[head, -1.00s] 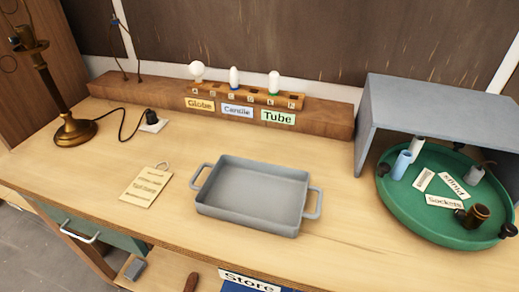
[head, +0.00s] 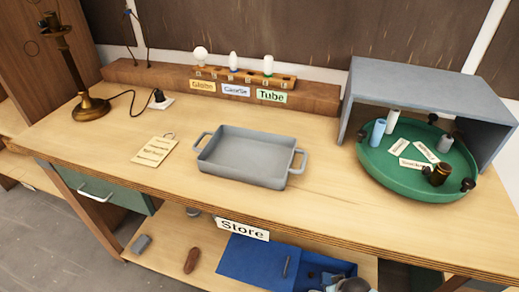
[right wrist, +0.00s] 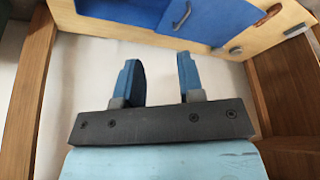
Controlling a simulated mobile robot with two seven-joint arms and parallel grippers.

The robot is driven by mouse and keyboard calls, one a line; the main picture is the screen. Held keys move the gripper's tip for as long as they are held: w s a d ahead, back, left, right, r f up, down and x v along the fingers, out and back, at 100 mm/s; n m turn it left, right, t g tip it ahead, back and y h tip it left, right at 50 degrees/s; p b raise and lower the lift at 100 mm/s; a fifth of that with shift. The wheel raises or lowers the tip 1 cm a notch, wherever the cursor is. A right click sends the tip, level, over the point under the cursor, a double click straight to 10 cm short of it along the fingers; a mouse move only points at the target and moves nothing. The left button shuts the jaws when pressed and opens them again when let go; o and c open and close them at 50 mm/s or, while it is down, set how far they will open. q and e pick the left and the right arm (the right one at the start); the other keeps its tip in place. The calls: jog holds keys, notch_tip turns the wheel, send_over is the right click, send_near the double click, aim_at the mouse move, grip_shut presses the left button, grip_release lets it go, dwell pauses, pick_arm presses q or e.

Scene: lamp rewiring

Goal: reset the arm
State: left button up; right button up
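My right gripper (right wrist: 160,82) shows in the right wrist view with its two blue fingers apart and nothing between them. It faces a pale surface, with the lower shelf and a blue bin (right wrist: 190,12) at the top of that view. A grey tray (head: 248,158) with two handles sits empty mid-bench, beside a paper tag (head: 154,151).
A green round tray (head: 385,180) with several small parts sits partly under a grey open box (head: 420,95). A rack (head: 240,75) at the back holds three bulbs above Globe, Candle and Tube labels. The lower shelf (head: 165,230) holds a blue bin (head: 255,262). The bench front is clear.

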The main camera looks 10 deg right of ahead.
jog(key=s+a+r, duration=0.2)
jog(key=s+r, duration=0.2)
jog(key=r, duration=0.6)
jog(key=s+a+r+n, duration=0.1)
jog(key=s+r, duration=0.3)
jog(key=r, duration=0.5)
jog(key=s+a+r, duration=0.2)
jog(key=s+r, duration=0.2)
jog(key=r, duration=0.6)
jog(key=w+a+f+n+t+y+b, duration=0.25)
jog(key=w+a+t+y+b, duration=0.65)
jog(key=a+t+b, duration=0.8)
pick_arm(q)
jog(key=w+d+r+t+h, duration=0.3)
jog(key=d+r+t+h, duration=0.3)
jog(key=r, duration=0.4)
jog(key=s+a+r+g+y+p, duration=0.4)
jog(key=a+r+g+y+p, duration=0.1)
jog(key=p, duration=3)
jog(key=shift+a+g+y+p, duration=0.3)
jog(key=shift+a+y, duration=0.3)
jog(key=shift+a, duration=0.5)
pick_arm(e)
jog(key=s+d+r+m+g+h, duration=0.1)
jog(key=s+d+r+g+h, duration=0.2)
jog(key=d+r+g+h, duration=0.3)
jog(key=shift+d+r+g, duration=0.75)
jog(key=shift+d+g, duration=1.35)
jog(key=shift+d, duration=0.2)
